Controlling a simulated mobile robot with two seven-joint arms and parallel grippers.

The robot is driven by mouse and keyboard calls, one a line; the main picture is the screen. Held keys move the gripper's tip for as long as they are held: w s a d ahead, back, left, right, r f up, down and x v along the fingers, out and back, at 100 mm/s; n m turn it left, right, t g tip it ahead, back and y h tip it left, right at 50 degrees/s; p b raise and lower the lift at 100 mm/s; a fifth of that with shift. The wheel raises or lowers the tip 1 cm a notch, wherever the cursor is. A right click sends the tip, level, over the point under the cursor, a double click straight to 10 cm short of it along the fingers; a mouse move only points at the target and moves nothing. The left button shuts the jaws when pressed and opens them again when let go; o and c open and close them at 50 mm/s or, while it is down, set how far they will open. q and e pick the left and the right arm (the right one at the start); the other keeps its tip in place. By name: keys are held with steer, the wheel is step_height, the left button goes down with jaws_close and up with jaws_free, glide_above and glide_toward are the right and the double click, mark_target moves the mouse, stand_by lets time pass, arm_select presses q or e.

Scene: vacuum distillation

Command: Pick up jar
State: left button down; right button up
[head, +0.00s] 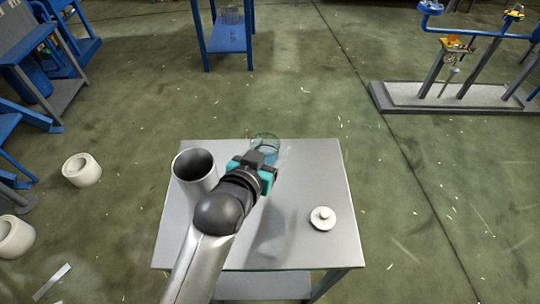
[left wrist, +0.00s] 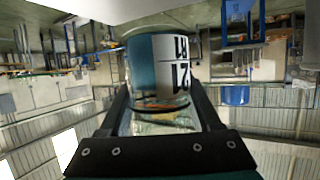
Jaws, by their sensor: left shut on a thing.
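The jar is a clear glass vessel (head: 265,141) with a bluish tint, at the far edge of the small grey table, partly hidden behind my left gripper (head: 264,160). In the left wrist view the jar (left wrist: 160,65) fills the space between the two fingers and shows a blue and white label with dark digits. My left gripper is shut on the jar. I cannot tell whether the jar touches the table. My right gripper is not in view.
The grey table (head: 308,180) also bears an open metal cylinder (head: 195,168) left of my gripper and a round white lid with a knob (head: 322,218) at right. Pale ring-shaped pieces (head: 82,170) lie on the floor at left. A blue stand (head: 228,38) is farther back.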

arm_select(q)
step_height(320, 180, up, 11)
steer(key=p, duration=0.3)
steer(key=shift+f, duration=0.2)
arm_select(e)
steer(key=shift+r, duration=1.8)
